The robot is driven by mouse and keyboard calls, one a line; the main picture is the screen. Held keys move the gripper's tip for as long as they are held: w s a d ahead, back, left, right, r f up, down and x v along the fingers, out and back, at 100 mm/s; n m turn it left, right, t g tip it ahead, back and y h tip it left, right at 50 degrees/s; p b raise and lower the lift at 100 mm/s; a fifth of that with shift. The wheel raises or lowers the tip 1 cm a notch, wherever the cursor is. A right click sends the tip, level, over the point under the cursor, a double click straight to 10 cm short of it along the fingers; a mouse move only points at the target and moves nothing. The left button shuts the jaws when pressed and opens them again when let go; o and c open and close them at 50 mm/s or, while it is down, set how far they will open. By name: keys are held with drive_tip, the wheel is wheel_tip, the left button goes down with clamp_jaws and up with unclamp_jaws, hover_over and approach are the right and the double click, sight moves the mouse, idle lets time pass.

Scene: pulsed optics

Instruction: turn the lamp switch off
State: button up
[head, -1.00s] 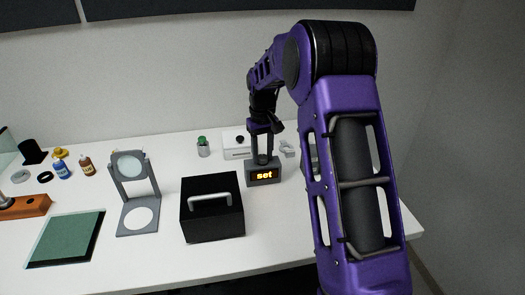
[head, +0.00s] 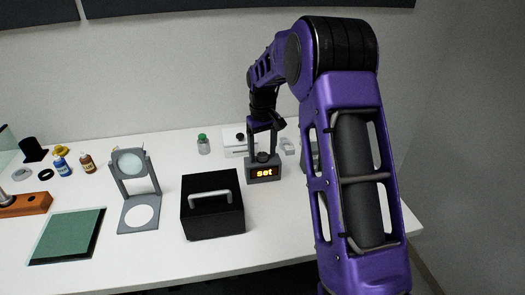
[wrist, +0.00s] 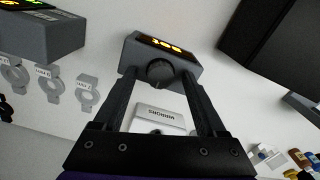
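My gripper (head: 263,148) points down over this box. In the wrist view my gripper (wrist: 160,78) has its two fingers apart, one on each side of the knob, with gaps showing between. Nothing is held. I cannot tell if a finger touches the knob. No part is clearly marked as a lamp switch.
A black case (head: 212,218) with a handle stands left in front. A white box (head: 236,148) with a black knob is behind. A grey stand (head: 136,185) and green-topped pad (head: 68,236) lie left. Another grey box (wrist: 40,38) with a lit display is near. My arm hides the table's right.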

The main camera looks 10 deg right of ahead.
sight(262, 154)
wheel_tip(262, 154, up, 17)
drive_tip(key=p, duration=0.2)
drive_tip(key=shift+r, duration=0.2)
idle(0.5)
